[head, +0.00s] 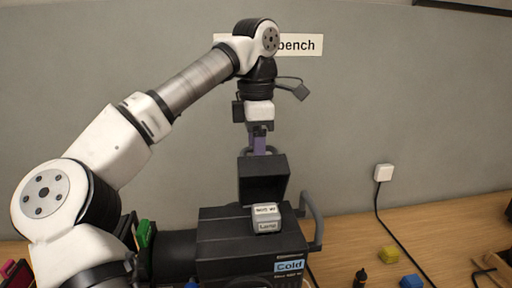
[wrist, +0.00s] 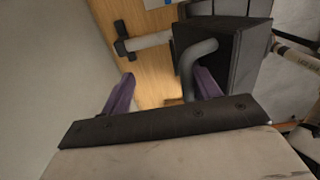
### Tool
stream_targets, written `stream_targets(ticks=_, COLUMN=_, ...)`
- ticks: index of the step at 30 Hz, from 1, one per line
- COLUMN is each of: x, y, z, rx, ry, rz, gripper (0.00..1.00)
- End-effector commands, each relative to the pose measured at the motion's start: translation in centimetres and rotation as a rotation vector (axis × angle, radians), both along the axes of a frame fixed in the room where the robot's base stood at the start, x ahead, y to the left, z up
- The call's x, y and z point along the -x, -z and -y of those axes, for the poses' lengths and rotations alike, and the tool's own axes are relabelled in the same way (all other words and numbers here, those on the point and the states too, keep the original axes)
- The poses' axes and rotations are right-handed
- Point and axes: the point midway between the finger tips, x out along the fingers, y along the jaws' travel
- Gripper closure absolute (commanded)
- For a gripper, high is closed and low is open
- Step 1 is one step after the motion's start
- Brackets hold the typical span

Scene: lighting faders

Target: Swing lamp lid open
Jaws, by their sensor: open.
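The black lamp housing (head: 225,240) stands on the bench, with a "Cold" label on its front and a small "Lamp" tag on top. A black hollow box-shaped lid (head: 263,180) stands raised at the top of the housing, its dark inside facing the head camera. My gripper (head: 259,148) points down just above and behind the lid. In the wrist view its purple fingers (wrist: 163,82) are open. A grey curved handle (wrist: 196,66) on the lid (wrist: 240,50) lies near the right finger; contact cannot be told.
A grey side handle (head: 316,220) sticks out at the housing's right. A yellow block (head: 388,254), a blue block (head: 410,281) and a dark bottle (head: 360,279) sit on the bench to the right. A cable runs from a white wall box (head: 383,172). The wall is close behind.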

Motion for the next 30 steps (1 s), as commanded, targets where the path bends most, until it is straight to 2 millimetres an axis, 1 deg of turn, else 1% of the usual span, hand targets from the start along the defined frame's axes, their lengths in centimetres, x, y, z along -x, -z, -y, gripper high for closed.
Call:
stream_targets(ticks=1, x=0.2, y=0.4, z=0.0, rx=-0.004, ry=0.006, rz=-0.012, gripper=0.30)
stream_targets(ticks=5, x=0.1, y=0.4, z=0.0, rx=-0.004, ry=0.006, rz=-0.013, gripper=0.30)
stream_targets(ticks=7, x=-0.1, y=0.4, z=0.0, rx=-0.004, ry=0.006, rz=-0.013, gripper=0.28)
stream_targets(ticks=15, x=-1.2, y=0.3, z=-0.2, rx=-0.003, ry=0.005, rz=-0.012, gripper=0.09)
stream_targets(ticks=30, x=-3.3, y=-0.1, z=-0.6, rx=-0.001, ry=0.003, rz=-0.004, gripper=0.09)
